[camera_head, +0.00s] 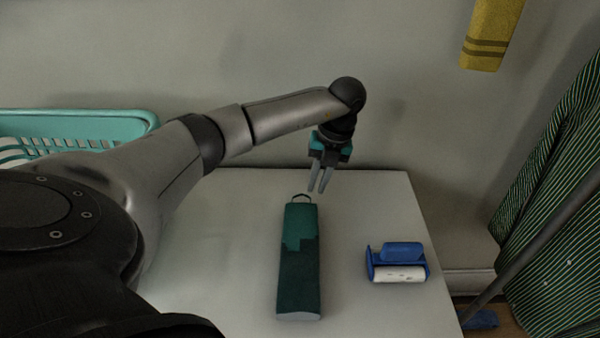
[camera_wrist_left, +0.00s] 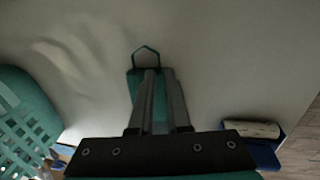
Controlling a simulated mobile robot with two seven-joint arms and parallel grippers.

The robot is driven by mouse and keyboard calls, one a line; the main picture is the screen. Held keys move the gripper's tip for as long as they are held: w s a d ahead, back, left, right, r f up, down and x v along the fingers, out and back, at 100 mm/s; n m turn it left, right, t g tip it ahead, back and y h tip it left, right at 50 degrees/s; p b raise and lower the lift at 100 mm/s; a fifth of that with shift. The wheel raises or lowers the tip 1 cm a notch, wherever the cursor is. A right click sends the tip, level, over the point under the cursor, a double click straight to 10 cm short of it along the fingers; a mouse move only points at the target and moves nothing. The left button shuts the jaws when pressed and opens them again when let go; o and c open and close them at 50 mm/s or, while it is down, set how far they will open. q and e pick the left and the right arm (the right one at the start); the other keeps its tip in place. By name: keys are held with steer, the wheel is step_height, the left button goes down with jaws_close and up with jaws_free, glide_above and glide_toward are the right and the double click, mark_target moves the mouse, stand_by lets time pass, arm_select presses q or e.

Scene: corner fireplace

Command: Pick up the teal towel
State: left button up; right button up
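The teal towel (camera_head: 300,265) lies folded long and narrow on the white table, with a small loop (camera_head: 302,198) at its far end. Its upper part is teal and its lower part is darker green. My left gripper (camera_head: 321,190) points down above the far end of the towel, near the loop, and holds nothing. In the left wrist view the two fingers (camera_wrist_left: 160,72) stand a narrow gap apart in front of the towel (camera_wrist_left: 137,86), and teal shows between them. The fingers cover part of the towel there. My right gripper is not in view.
A blue lint roller (camera_head: 400,252) lies on the table (camera_head: 215,290) to the right of the towel. A turquoise basket (camera_head: 90,124) stands at the left. A yellow cloth (camera_head: 490,35) hangs on the wall, and striped green fabric (camera_head: 555,190) hangs at the right.

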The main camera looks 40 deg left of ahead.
mark_target(313, 198)
arm_select(q)
steer(key=shift+f, duration=0.2)
steer(key=f, duration=0.1)
steer(key=f+b, duration=0.1)
steer(key=f, duration=0.2)
steer(key=shift+s+a+f, duration=0.25)
steer(key=shift+s+f, duration=0.15)
jaws_close()
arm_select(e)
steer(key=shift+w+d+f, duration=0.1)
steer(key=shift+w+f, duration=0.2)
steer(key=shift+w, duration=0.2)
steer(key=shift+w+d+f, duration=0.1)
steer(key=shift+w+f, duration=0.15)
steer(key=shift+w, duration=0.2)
arm_select(q)
steer(key=shift+r, duration=0.1)
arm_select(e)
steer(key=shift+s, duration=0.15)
